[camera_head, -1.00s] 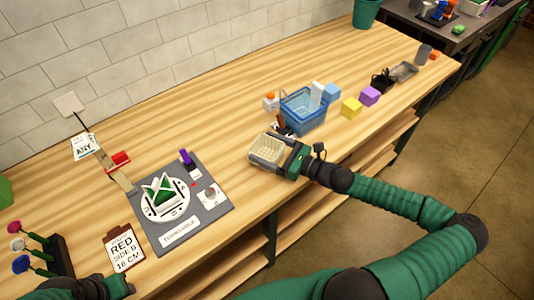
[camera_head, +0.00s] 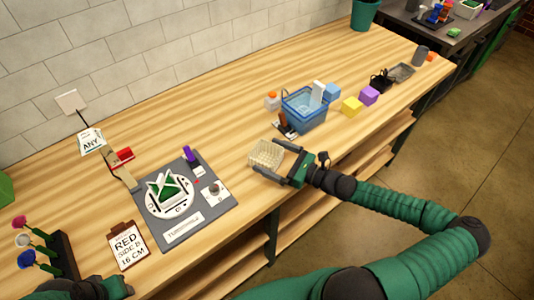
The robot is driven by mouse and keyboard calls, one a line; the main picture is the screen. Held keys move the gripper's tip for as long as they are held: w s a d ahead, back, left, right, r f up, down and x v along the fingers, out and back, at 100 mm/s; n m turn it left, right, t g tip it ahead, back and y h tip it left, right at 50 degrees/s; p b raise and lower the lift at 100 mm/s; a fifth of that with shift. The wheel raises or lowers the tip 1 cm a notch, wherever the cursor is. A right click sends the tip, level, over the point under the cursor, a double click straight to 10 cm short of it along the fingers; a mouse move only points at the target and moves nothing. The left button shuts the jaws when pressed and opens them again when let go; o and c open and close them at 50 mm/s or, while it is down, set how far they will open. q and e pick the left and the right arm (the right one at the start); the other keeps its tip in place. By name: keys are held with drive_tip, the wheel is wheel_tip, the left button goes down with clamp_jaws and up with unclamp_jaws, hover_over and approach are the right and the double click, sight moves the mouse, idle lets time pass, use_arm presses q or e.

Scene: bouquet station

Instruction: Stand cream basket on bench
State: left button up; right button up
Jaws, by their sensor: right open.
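The cream basket (camera_head: 266,155) stands on the wooden bench (camera_head: 225,125), near its front edge and left of the blue basket. My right gripper (camera_head: 279,163) is open, with its fingers reaching toward the cream basket's right side. Whether a finger touches the basket is hard to tell. My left gripper (camera_head: 118,288) is at the bottom left, partly cut off, and its jaws are not clear.
A blue basket (camera_head: 304,110) with items stands behind the cream basket. Bench between mat and cream basket is clear.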

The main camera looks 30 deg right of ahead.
use_arm(q)
drive_tip(key=shift+s+d+f, duration=0.1)
drive_tip(key=shift+d+f, duration=0.05)
drive_tip(key=shift+d, duration=0.3)
use_arm(e)
drive_tip(key=v, duration=1)
drive_tip(key=shift+d+f, duration=0.15)
drive_tip(key=shift+d, duration=0.3)
use_arm(q)
drive_tip(key=shift+a, duration=0.4)
use_arm(e)
drive_tip(key=shift+a, duration=0.3)
use_arm(q)
drive_tip(key=shift+d, duration=0.25)
use_arm(e)
drive_tip(key=shift+w+d, duration=0.1)
drive_tip(key=shift+d, duration=0.1)
use_arm(q)
drive_tip(key=shift+a, duration=0.15)
use_arm(e)
drive_tip(key=shift+a, duration=0.1)
